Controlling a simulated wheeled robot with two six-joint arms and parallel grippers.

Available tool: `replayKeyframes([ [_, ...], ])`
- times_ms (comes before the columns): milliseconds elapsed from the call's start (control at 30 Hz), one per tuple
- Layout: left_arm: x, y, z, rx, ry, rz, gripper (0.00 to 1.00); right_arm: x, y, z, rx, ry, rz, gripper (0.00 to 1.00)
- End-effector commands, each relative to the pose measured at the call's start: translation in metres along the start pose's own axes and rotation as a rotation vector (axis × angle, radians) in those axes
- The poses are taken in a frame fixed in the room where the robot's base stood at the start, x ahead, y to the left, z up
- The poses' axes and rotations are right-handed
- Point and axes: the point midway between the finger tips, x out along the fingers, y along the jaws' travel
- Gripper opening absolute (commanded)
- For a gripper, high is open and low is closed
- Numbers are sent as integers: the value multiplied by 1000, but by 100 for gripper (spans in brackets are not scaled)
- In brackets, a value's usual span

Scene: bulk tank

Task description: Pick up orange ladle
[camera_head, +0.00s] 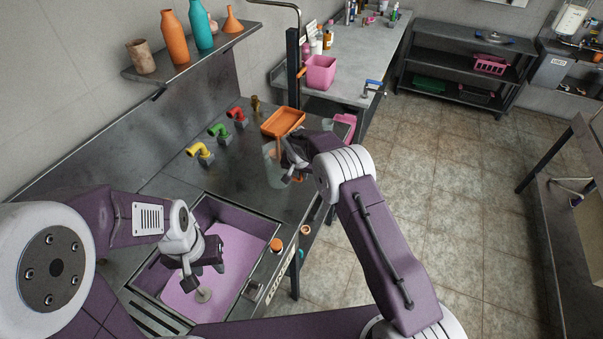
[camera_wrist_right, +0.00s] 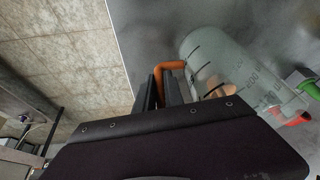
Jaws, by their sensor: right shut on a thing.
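A clear graduated jug (camera_head: 271,164) stands on the steel counter; it also shows in the right wrist view (camera_wrist_right: 225,60). An orange bent handle (camera_wrist_right: 172,66), apparently of the orange ladle, sits at the jug's side. An orange-brown rounded shape shows through the jug wall; I cannot tell whether it is the ladle's bowl. My right gripper (camera_head: 290,165) is beside the jug, its fingers (camera_wrist_right: 160,92) shut on the orange handle. My left gripper (camera_head: 204,272) hangs over the purple-lined tank, its fingers apart and empty.
The purple-lined tank (camera_head: 258,232) is at the front. An orange tray (camera_head: 283,122) lies behind the jug. Yellow (camera_head: 201,152), green (camera_head: 219,132) and red (camera_head: 238,114) bent pipes stand to the left. A wall shelf (camera_head: 190,52) holds bottles. The floor (camera_head: 450,190) at right is clear.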

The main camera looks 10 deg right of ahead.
Motion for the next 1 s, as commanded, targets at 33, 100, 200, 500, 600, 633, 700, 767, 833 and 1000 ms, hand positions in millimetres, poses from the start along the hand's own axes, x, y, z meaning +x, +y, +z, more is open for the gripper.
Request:
replayKeyframes([
  [33,4,0,0,0,0,0,36,3,0,1,0,0,0,0],
  [100,3,0,0,0,0,0,36,3,0,1,0,0,0,21],
  [200,3,0,0,0,0,0,36,2,0,1,0,0,0,35],
  [500,-1,0,0,0,0,0,36,-1,0,0,0,0,0,35],
  [600,1,0,0,0,0,0,36,-9,-1,-1,0,2,-1,35],
  [633,2,0,0,0,0,0,36,-13,-1,-1,0,2,-1,35],
  [700,4,0,0,0,0,0,36,-27,0,-1,0,2,-1,35],
  [767,6,0,1,0,0,0,36,-39,0,-1,0,3,-2,35],
  [833,9,0,1,0,0,0,36,-54,0,-1,0,2,-2,35],
  [1000,13,0,1,0,0,0,36,-88,-1,0,0,2,-3,35],
])
